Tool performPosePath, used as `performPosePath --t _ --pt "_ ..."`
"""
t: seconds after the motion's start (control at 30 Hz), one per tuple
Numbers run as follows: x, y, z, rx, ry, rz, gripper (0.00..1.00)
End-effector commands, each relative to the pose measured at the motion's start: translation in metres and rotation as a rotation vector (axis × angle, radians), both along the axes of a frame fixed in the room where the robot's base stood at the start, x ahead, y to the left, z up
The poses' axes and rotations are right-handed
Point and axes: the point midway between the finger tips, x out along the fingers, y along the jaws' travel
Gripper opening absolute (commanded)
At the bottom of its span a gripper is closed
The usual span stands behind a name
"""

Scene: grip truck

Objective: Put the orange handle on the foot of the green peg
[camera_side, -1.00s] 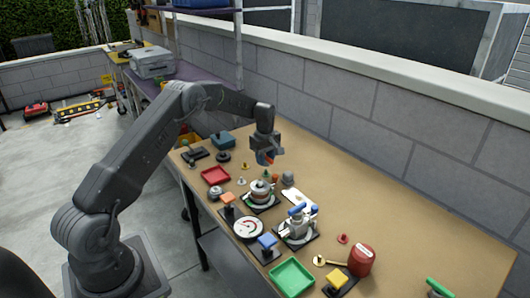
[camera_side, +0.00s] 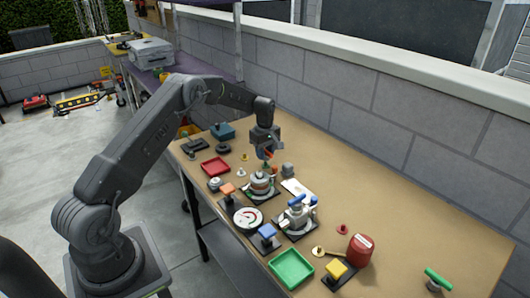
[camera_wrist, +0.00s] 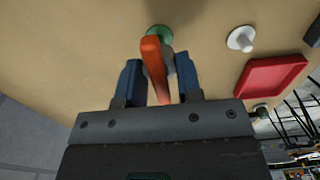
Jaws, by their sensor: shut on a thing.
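My gripper (camera_side: 266,154) is low over the back part of the bench, and its blue fingers (camera_wrist: 158,75) are shut on the orange handle (camera_wrist: 153,65). The handle stands out past the fingertips. The green peg's round foot (camera_wrist: 160,32) shows on the bench beyond the handle's far end in the wrist view. A grey post-like shape beside the handle is partly hidden by it. The handle overlaps the green foot in the picture, and I cannot tell whether they touch. In the side view the gripper hides most of this spot.
A white peg (camera_wrist: 242,38) and a red tray (camera_wrist: 272,75) are close by. A round fixture on a black base (camera_side: 261,185) stands just in front of the gripper. A white card (camera_side: 298,189) and a grey knob (camera_side: 288,170) lie to the right.

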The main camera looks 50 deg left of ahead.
Motion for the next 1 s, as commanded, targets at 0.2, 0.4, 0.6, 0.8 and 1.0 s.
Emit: performPosePath --t 0.2,0.4,0.6,0.8,1.0 --pt "0.0 0.0 0.0 0.0 0.0 0.0 0.07" --pt "0.0 0.0 -0.001 0.0 0.0 0.0 0.07" --pt "0.0 0.0 -0.006 0.0 -0.001 0.0 0.07" --pt "0.0 0.0 -0.011 0.0 -0.001 0.0 0.07" --pt "0.0 0.0 -0.012 0.0 -0.001 0.0 0.07"
